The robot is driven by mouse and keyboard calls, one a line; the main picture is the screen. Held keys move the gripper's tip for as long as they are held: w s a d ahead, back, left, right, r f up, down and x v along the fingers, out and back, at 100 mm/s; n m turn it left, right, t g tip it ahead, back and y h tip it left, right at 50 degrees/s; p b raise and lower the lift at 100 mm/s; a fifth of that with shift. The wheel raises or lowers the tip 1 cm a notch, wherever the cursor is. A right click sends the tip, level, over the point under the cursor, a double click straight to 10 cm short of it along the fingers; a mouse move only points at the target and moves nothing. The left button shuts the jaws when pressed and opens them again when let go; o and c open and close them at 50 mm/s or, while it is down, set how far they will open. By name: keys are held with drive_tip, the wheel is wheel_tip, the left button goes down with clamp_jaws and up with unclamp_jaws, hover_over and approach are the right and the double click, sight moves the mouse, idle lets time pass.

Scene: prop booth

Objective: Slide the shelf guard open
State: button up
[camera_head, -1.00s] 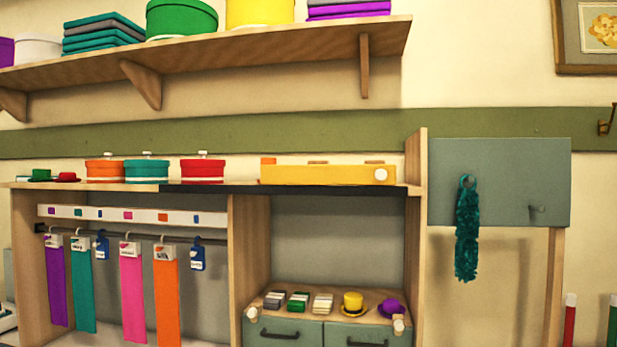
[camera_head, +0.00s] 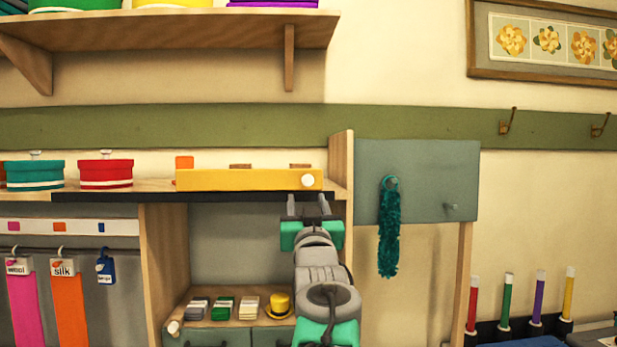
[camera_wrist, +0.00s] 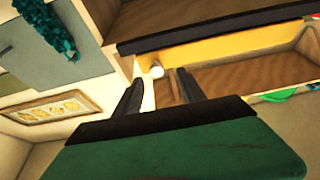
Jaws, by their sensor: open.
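The shelf guard is a long yellow bar (camera_head: 235,180) lying along the front of the shelf, above a black edge strip (camera_head: 120,196). A round white knob (camera_head: 307,181) sits at its right end. My gripper (camera_head: 308,202) is just below the knob in the head view, fingers apart and empty. In the wrist view the yellow guard (camera_wrist: 215,42) runs behind the black strip. The white knob (camera_wrist: 157,71) shows beyond and between the open fingertips (camera_wrist: 160,80). I see no contact with the knob.
An upright wooden side panel (camera_head: 341,185) stands just right of the knob. A grey-green board (camera_head: 420,170) with a hanging teal boa (camera_head: 389,235) is further right. Red (camera_head: 106,173) and teal (camera_head: 35,175) round boxes stand on the shelf left of the guard.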

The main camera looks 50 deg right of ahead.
sight(308, 180)
drive_tip(key=shift+h, duration=0.3)
drive_tip(key=p+x, duration=0.1)
drive_tip(key=x, duration=0.1)
drive_tip(key=p+x, duration=0.2)
drive_tip(key=x, duration=0.1)
drive_tip(key=r+p+x, duration=0.1)
drive_tip(key=x, duration=0.2)
drive_tip(key=shift+s+d, duration=0.1)
drive_tip(key=shift+s, duration=0.3)
drive_tip(key=shift+f, duration=0.1)
drive_tip(key=shift+c, duration=0.4)
clamp_jaws()
